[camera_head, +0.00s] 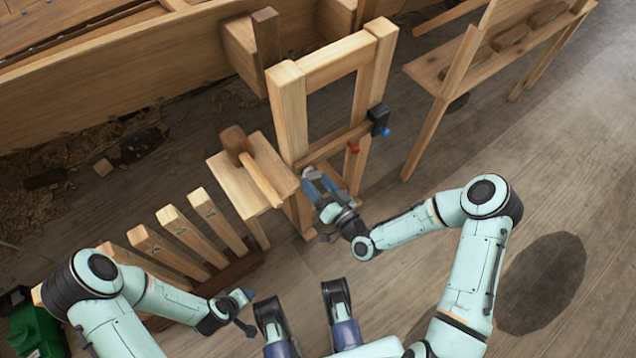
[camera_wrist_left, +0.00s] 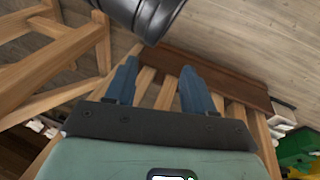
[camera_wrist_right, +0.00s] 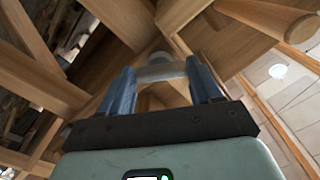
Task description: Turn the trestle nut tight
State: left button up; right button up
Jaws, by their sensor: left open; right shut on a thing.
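The wooden trestle (camera_head: 290,110) stands upright against the hull, with two posts and crossbars. My right gripper (camera_head: 318,182) is at the low part of the trestle, between its posts. In the right wrist view its blue fingers stand on either side of a pale grey nut (camera_wrist_right: 160,72), with a round grey end beyond it; the gripper is shut on it. The fingers mostly hide the nut in the head view. My left gripper (camera_head: 246,308) is open and empty, low at the left; its spread fingers show in the left wrist view (camera_wrist_left: 152,85).
A small wooden stand with a mallet (camera_head: 237,145) is left of the trestle. Several upright slats (camera_head: 185,230) stand in front of it. A black clamp (camera_head: 379,120) and a red knob (camera_head: 352,148) are on the trestle.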

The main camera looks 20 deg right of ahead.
jog(key=shift+f, duration=0.1)
jog(key=o, duration=1.1)
jog(key=shift+c, duration=0.2)
jog(key=shift+s, duration=0.1)
pick_arm(q)
jog(key=s+r+p, duration=0.1)
jog(key=s+d+g, duration=0.1)
jog(key=shift+s+d+r+p, duration=0.15)
jog(key=shift+s+r+p, duration=0.15)
jog(key=shift+r+p, duration=0.05)
pick_arm(e)
jog(key=v, duration=1.3)
jog(key=shift+s, duration=0.1)
